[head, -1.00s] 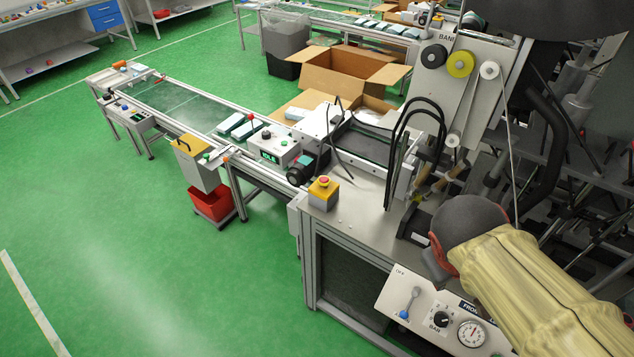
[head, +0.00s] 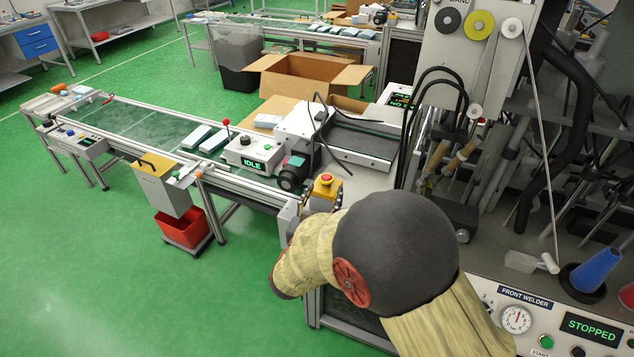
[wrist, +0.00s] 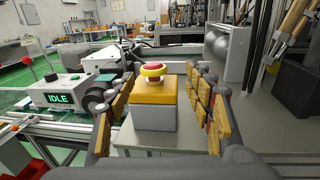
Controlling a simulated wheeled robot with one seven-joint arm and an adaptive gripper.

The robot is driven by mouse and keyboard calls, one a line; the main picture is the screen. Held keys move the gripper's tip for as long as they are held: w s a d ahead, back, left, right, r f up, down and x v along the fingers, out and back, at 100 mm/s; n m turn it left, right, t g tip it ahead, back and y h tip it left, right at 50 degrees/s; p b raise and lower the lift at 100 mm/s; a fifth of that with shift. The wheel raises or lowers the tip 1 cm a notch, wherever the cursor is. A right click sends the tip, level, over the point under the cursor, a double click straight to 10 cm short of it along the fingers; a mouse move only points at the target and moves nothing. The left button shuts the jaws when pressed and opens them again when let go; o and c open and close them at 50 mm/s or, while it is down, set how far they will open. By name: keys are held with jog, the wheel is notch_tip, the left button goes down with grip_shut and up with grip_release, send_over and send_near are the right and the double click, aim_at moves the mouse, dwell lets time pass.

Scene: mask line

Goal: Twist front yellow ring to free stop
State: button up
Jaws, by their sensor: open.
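The emergency-stop button has a red cap and a yellow ring (wrist: 152,70) and sits on a yellow-topped grey box (wrist: 153,103) at the near corner of the machine table. In the head view the yellow ring (head: 326,179) shows just beyond my arm, with the box partly hidden. My gripper (wrist: 157,90) is open in the wrist view, with one padded finger at the left and one at the right of the box. The button stands between and beyond the fingers. I see no contact with the ring. In the head view my arm hides most of the gripper.
A control box reading IDLE (head: 252,155) stands left of the button, beside a dark motor (head: 293,172). The machine panel (head: 560,315) reads STOPPED, lower right. A red bin (head: 185,229) stands on the floor. Green floor at the left is open.

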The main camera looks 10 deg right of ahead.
aim_at(325, 183)
jog(key=shift+w+a+f, duration=0.2)
jog(key=shift+a+f, duration=0.05)
jog(key=shift+a, duration=0.15)
jog(key=shift+w, duration=0.25)
jog(key=b+x, duration=0.2)
jog(key=x, duration=0.5)
jog(key=shift+w+d+b, duration=0.1)
jog(key=shift+b, duration=0.2)
jog(key=shift+r, duration=0.1)
jog(key=shift+c, duration=1.1)
jog(key=c, duration=1)
